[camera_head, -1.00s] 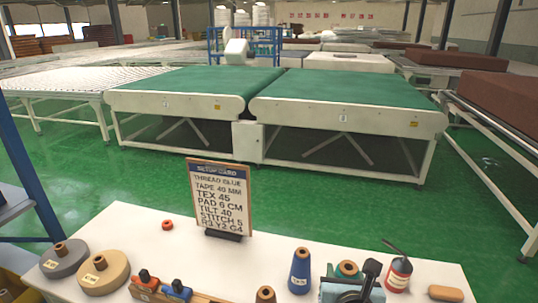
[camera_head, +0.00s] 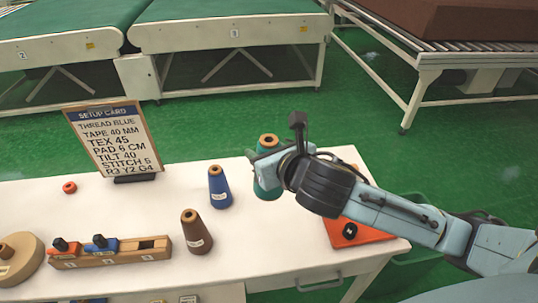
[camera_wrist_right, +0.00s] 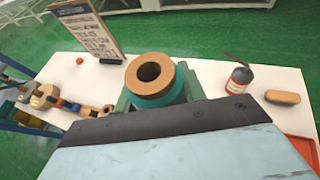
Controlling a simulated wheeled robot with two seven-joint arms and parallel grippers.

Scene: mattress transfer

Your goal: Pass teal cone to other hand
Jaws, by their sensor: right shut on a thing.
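The teal cone (camera_head: 266,190) has a brown, hollow top and stands upright in my right gripper (camera_head: 268,166), at the table's far edge in the head view. In the right wrist view the teal cone (camera_wrist_right: 158,99) sits between the two fingers of my right gripper (camera_wrist_right: 160,88), which are shut on it. It appears to be held above the table, but its base is partly hidden by the gripper. My left gripper is in neither view.
A blue cone (camera_head: 219,187) and a brown cone (camera_head: 197,232) stand left of my right gripper. A setup card (camera_head: 112,142) stands behind.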

